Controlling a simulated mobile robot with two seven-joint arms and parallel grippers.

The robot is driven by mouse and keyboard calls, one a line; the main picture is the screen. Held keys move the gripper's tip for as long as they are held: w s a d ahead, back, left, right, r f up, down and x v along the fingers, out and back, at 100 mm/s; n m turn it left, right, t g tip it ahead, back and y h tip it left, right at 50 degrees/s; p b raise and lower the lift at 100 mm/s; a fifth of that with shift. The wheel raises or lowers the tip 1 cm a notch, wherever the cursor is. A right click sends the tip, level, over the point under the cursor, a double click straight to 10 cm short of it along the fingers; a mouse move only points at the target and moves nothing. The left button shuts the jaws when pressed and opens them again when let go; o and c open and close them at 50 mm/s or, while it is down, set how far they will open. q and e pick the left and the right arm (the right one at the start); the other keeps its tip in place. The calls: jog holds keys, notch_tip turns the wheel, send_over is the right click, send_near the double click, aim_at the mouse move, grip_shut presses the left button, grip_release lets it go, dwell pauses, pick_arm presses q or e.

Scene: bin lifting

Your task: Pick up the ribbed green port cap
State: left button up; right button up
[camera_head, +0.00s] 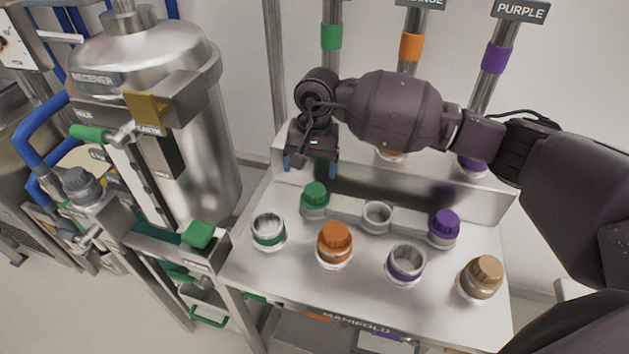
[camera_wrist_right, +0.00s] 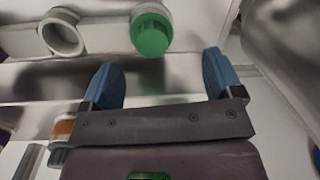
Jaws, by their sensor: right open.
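The ribbed green port cap (camera_head: 314,194) sits on a pale port in the back row of the steel manifold table (camera_head: 330,283). In the right wrist view the green cap (camera_wrist_right: 151,36) shows at the top, beyond and between the fingers. My right gripper (camera_head: 311,166) is open and empty, with blue fingers, above and just behind the cap, apart from it. Its two fingers (camera_wrist_right: 161,66) also show spread in the wrist view. My left gripper is not in view.
Around the green cap stand a green-banded open port (camera_head: 268,231), an orange cap (camera_head: 335,238), an open port (camera_head: 377,216), a purple cap (camera_head: 443,224), a purple-banded port (camera_head: 406,263) and a tan cap (camera_head: 482,273). A steel receiver tank (camera_head: 190,130) stands left.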

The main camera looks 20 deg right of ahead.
jog(key=shift+w+d+r+h, duration=0.25)
jog(key=shift+w+d+h, duration=0.25)
jog(key=shift+w+d, duration=0.25)
jog(key=shift+w+d+f, duration=0.1)
jog(key=shift+d+f, duration=0.05)
jog(key=shift+d, duration=0.15)
send_over(315, 190)
jog(key=f, duration=0.4)
jog(key=shift+d+f, duration=0.1)
jog(key=shift+d, duration=0.15)
jog(key=shift+f+p, duration=0.3)
jog(key=shift+f, duration=0.45)
jog(key=f, duration=0.3)
jog(key=shift+a+f, duration=0.15)
jog(key=shift+a, duration=0.15)
jog(key=shift+f+p, duration=0.3)
jog(key=shift+f, duration=0.25)
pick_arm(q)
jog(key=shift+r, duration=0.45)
pick_arm(e)
jog(key=shift+c, duration=0.5)
